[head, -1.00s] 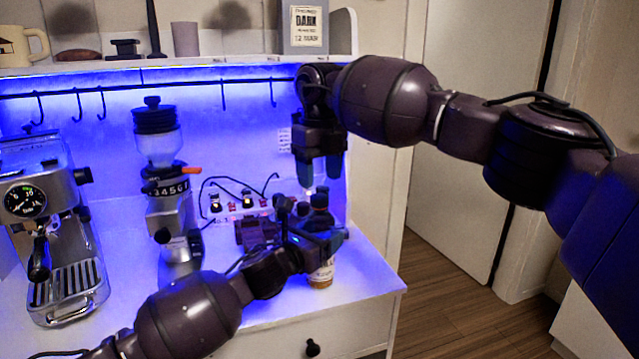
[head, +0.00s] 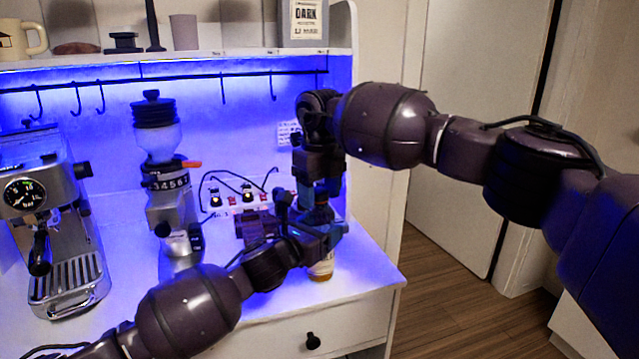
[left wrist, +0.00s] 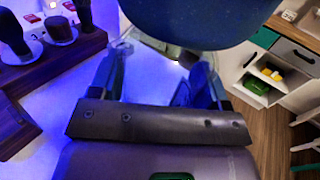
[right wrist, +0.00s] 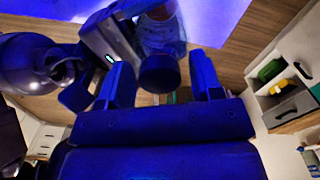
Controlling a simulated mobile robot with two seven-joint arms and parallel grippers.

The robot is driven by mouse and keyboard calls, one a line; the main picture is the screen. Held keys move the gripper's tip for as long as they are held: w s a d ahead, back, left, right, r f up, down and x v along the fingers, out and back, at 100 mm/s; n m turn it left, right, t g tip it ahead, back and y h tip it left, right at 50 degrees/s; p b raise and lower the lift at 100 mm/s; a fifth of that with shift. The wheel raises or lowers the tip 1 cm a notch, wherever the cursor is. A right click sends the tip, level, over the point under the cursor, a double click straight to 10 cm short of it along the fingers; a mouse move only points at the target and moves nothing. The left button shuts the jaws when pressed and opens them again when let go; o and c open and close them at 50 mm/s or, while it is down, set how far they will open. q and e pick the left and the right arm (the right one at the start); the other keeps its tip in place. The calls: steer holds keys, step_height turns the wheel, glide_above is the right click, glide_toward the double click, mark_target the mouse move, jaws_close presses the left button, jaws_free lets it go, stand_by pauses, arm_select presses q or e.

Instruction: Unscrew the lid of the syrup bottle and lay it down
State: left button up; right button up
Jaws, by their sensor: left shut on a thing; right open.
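The syrup bottle (head: 321,269) stands upright near the front right of the cabinet top, its amber lower part showing below my left gripper (head: 325,238). My left gripper is shut on the bottle's body from the side. My right gripper (head: 321,192) points straight down over the bottle, fingers open. In the right wrist view the dark round lid (right wrist: 160,74) lies between the open fingers, with a visible gap on the right side. The bottle body shows behind it, beside the left gripper. In the left wrist view a large dark blue shape hides much of the bottle.
A wooden holder (left wrist: 48,62) with dark-handled tools stands left of the bottle. A grinder (head: 172,215) and an espresso machine (head: 50,220) stand farther left. A power strip (head: 235,208) with cables lies behind. The cabinet's right edge is close to the bottle.

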mark_target(319, 190)
steer(key=shift+c, duration=0.4)
steer(key=c, duration=0.8)
steer(key=shift+c, duration=0.2)
steer(key=shift+r, duration=0.5)
steer(key=shift+r, duration=0.6)
steer(key=shift+r, duration=0.15)
steer(key=shift+r, duration=1.9)
arm_select(q)
steer(key=o, duration=1.8)
